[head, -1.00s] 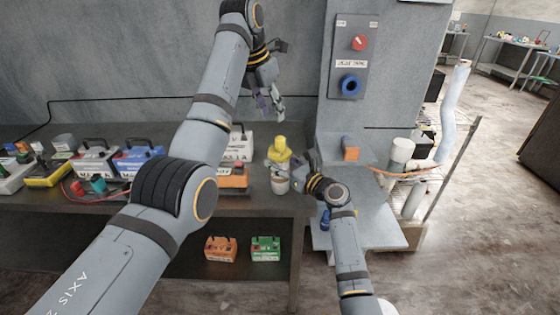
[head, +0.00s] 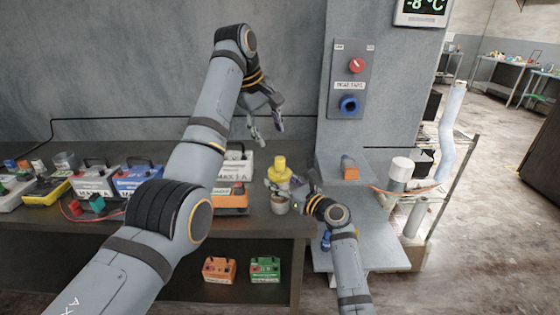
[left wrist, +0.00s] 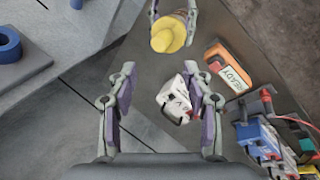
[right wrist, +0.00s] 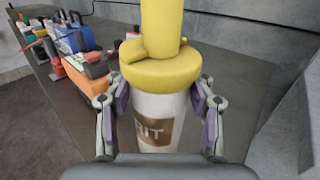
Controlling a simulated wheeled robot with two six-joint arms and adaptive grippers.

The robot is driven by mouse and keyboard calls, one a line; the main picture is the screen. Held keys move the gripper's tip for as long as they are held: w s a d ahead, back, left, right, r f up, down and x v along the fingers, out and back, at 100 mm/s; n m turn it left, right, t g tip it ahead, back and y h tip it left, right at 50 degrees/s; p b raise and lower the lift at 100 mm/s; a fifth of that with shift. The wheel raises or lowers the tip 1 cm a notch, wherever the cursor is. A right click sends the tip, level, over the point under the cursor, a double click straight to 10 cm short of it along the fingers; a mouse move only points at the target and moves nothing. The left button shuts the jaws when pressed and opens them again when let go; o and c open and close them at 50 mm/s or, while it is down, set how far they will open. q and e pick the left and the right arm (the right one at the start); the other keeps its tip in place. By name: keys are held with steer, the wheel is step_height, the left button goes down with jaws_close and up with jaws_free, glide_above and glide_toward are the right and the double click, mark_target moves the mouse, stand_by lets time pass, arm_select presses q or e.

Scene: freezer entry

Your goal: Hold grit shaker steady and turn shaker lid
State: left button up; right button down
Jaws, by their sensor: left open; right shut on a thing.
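The grit shaker has a white body with a brown label (right wrist: 158,125) and a yellow lid (head: 280,168) with a raised knob. It stands upright near the right end of the dark bench. My right gripper (head: 276,190) is shut on the shaker's body; in the right wrist view its fingers (right wrist: 158,110) sit on both sides, below the lid. My left gripper (head: 265,132) is open and empty, above and a little left of the lid. In the left wrist view the lid (left wrist: 168,38) shows beyond the open left fingers (left wrist: 165,100), apart from them.
A white battery box (head: 240,160) and an orange "READY" box (head: 231,200) stand left of the shaker. More battery boxes (head: 138,180) line the bench (head: 260,225). A wall panel (head: 347,80) with a red knob is at the right, above a grey ledge (head: 375,220).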

mark_target(279, 159)
arm_select(q)
steer(key=w+d+f+m, duration=0.1)
steer(key=f+m, duration=0.2)
steer(key=m, duration=0.3)
steer(key=w+d+f+m, duration=0.1)
steer(key=f+m, duration=0.3)
steer(key=m, duration=0.1)
steer(key=w+d+f+m, duration=0.1)
steer(key=f+m, duration=0.3)
steer(key=m, duration=0.2)
steer(key=shift+w+m, duration=0.1)
steer(key=shift+m, duration=0.2)
jaws_close()
